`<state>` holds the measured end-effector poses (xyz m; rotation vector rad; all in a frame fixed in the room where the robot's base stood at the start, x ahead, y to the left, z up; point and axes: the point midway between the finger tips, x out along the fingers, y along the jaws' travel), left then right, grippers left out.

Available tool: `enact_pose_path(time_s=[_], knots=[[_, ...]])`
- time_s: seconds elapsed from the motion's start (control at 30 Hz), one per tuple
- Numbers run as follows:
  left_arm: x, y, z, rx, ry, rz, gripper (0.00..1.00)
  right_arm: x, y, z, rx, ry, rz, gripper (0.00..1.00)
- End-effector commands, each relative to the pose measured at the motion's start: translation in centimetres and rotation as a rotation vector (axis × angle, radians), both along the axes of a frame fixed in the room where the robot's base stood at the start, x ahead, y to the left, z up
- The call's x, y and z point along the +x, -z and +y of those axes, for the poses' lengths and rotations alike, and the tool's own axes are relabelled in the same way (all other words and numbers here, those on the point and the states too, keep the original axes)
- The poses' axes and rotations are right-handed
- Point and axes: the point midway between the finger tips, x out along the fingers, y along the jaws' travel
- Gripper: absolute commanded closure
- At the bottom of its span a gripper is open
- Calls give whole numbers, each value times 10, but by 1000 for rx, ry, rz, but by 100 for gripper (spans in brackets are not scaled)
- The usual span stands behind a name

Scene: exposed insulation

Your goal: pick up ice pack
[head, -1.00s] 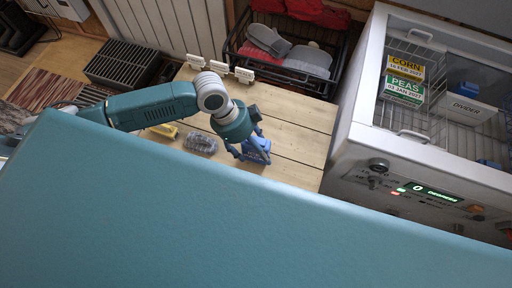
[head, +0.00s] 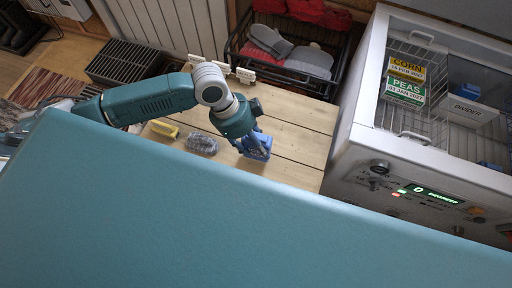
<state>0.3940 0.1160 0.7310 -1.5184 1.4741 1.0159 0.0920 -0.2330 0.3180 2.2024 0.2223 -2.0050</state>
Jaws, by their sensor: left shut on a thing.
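The blue ice pack (head: 259,148) is on or just above the wooden table (head: 300,127), near the table's middle. My left gripper (head: 252,146) comes down on it from above and is shut on it. The fingers hide part of the pack, and I cannot tell whether its underside touches the wood. My right gripper is not in the picture.
A yellow object (head: 164,129) and a grey, ribbed item (head: 202,144) lie left of the ice pack. A black wire basket (head: 300,84) with grey mitts stands behind. A white chest freezer (head: 350,135) with CORN and PEAS boxes (head: 405,80) stands right.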

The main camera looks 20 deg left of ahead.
Motion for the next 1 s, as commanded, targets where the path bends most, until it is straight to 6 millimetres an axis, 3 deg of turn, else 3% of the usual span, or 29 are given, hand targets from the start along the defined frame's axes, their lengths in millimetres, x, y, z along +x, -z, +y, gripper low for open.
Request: enact_pose_path(time_s=[0.3, 0.5, 0.7, 1.0], knots=[[3, -91, -1, -3, 1, -11, 95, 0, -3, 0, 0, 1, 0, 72], [2, -138, -1, -2, 0, -8, 95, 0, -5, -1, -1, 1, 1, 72], [2, -165, -1, -2, -1, -4, 95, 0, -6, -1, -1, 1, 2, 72], [2, -173, -1, -2, -4, -3, 95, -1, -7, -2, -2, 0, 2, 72]])
